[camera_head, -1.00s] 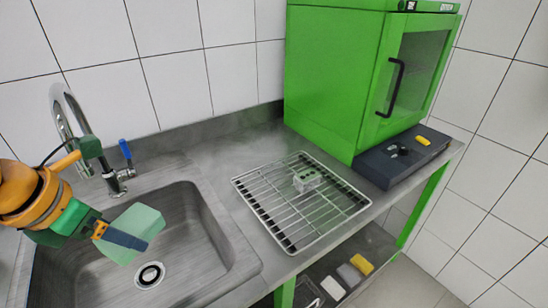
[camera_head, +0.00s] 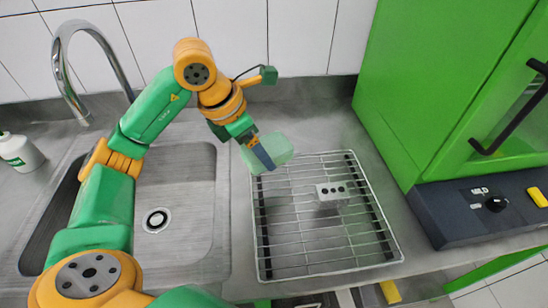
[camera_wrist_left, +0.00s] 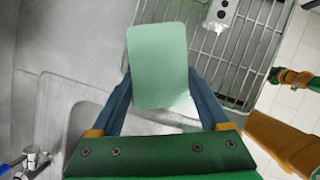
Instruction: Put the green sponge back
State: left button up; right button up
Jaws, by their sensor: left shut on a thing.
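The light green sponge (camera_head: 278,148) is held in my left gripper (camera_head: 261,152), raised by the far left corner of the wire rack (camera_head: 367,190). In the left wrist view the sponge (camera_wrist_left: 160,62) sits between the two dark blue fingers, with a finger on each side. The rack shows behind it there, to the upper right. I cannot tell how high the sponge is above the counter.
A small grey block with dark holes (camera_head: 334,192) sits on the rack. The sink (camera_head: 185,205) and curved tap (camera_head: 66,50) are at left, with a white bottle (camera_head: 20,152) beyond.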

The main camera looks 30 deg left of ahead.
pick_arm(q)
send_over(277, 172)
jog(key=s, duration=0.1)
jog(key=f, duration=0.3)
jog(key=f+p, duration=0.1)
jog(key=f, duration=0.1)
jog(key=shift+s+a, duration=0.15)
jog(key=shift+a, duration=0.25)
notch_tip(277, 172, down, 3)
jog(key=shift+r+p, duration=0.1)
jog(key=shift+p, duration=0.4)
jog(key=shift+f, duration=0.45)
jog(key=o, duration=1)
jog(key=shift+o, duration=0.2)
jog(key=shift+r, duration=0.25)
jog(key=shift+a+r, duration=0.1)
jog(key=shift+r, duration=0.2)
jog(key=v, duration=1.1)
jog(key=shift+r+b, duration=0.2)
jog(key=shift+b, duration=0.15)
